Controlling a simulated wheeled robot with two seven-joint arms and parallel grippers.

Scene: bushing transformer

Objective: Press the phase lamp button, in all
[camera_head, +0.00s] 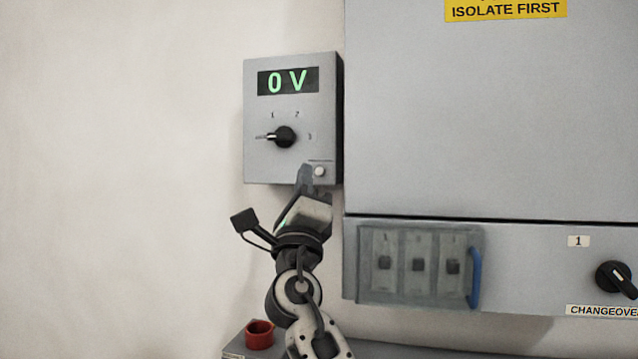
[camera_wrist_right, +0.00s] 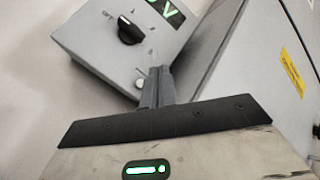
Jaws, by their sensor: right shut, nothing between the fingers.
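The grey meter box (camera_head: 258,108) hangs on the wall with a green "0 V" display (camera_head: 288,81). Its black selector knob (camera_head: 285,137) has its pointer to the left, and it also shows in the right wrist view (camera_wrist_right: 130,30). A small pale round button (camera_head: 320,171) sits at the box's lower right; it shows near the fingertips in the right wrist view (camera_wrist_right: 140,83). My right gripper (camera_head: 306,168) is shut and empty, its tips just left of the button in the head view. Whether they touch it I cannot tell. My left gripper is out of view.
A large grey cabinet (camera_head: 490,120) stands right of the box. Below it are a clear cover with a blue handle (camera_head: 475,278) over several switches and a black changeover knob (camera_head: 614,277). A red cup-like part (camera_head: 260,334) sits on a surface at the bottom.

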